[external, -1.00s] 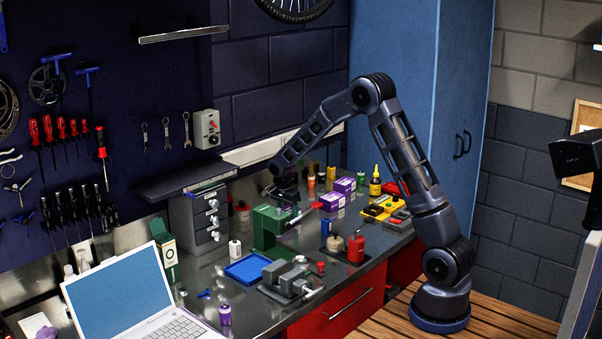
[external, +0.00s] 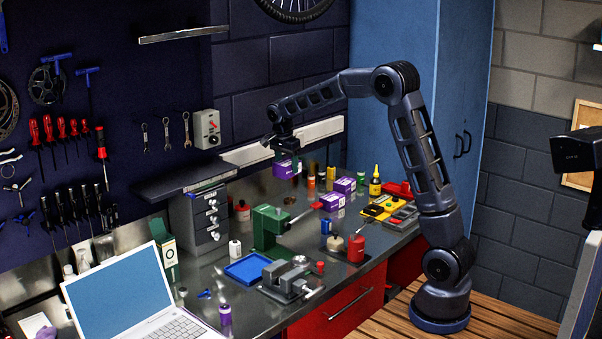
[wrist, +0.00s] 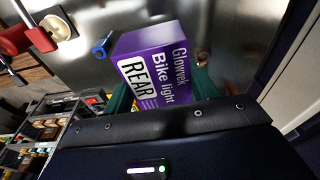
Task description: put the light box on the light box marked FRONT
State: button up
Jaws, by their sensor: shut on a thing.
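My gripper (external: 285,154) is shut on a purple light box (external: 284,168) and holds it up in the air, above the back part of the bench. In the wrist view the held light box (wrist: 150,68) reads "Glowvek Bike light REAR" and sits between the green fingers. Two other purple boxes, an upper one (external: 344,185) and a lower one (external: 331,201), stand close together on the bench to the right of my gripper. Their markings are too small to read, so I cannot tell which is marked FRONT.
A green tool (external: 268,226) with a lever stands below and in front of the held box. Bottles and small cylinders (external: 311,182) stand near the purple boxes. A yellow tray (external: 377,211) and red can (external: 356,248) are to the right.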

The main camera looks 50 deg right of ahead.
jog(key=w+d+r, duration=0.2)
jog(key=w+d, duration=0.1)
jog(key=d, duration=1.4)
notch_tip(320, 180, up, 2)
send_over(346, 180)
jog(key=shift+m, duration=0.3)
jog(key=f, duration=1.8)
jog(key=shift+a+f, duration=0.35)
jog(key=shift+a, duration=0.05)
jog(key=shift+f, duration=0.15)
jog(key=o, duration=1)
jog(key=shift+o, duration=0.2)
